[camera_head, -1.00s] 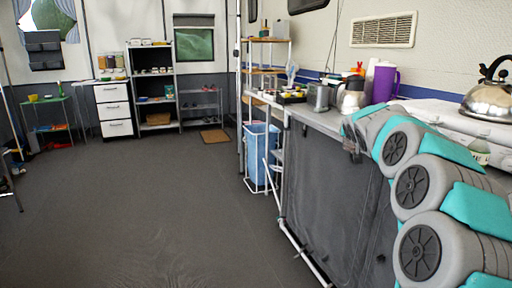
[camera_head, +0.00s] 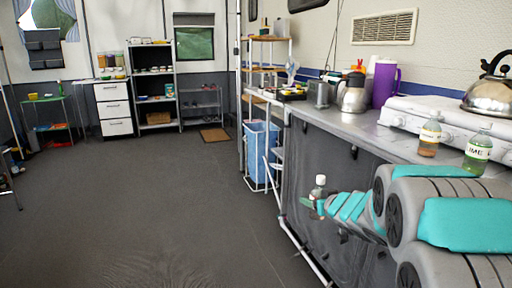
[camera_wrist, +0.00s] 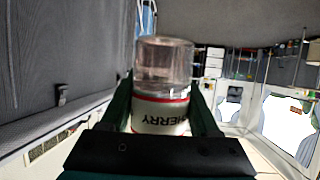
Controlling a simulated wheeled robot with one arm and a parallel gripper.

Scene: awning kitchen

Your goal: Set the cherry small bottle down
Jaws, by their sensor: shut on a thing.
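The cherry small bottle (camera_wrist: 162,120) is between the two dark green fingers of my gripper (camera_wrist: 165,105) in the wrist view. Its label shows "HERRY" and a red band, with a clear part beyond it. In the head view the bottle (camera_head: 320,182) appears small and pale-topped, roughly upright, at the end of my arm. My gripper (camera_head: 314,204) there is shut on it, in front of the counter's dark cloth side and below the worktop. The bottle's lower part is hidden by the gripper.
The grey counter (camera_head: 350,125) bears a brown-orange bottle (camera_head: 429,137), a green bottle (camera_head: 478,152) labelled "IME", a white stove (camera_head: 425,108), a kettle (camera_head: 490,95), a purple jug (camera_head: 384,85) and a metal pot (camera_head: 351,98). A blue bin (camera_head: 258,150) stands at its far end. The floor (camera_head: 150,200) at left is open.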

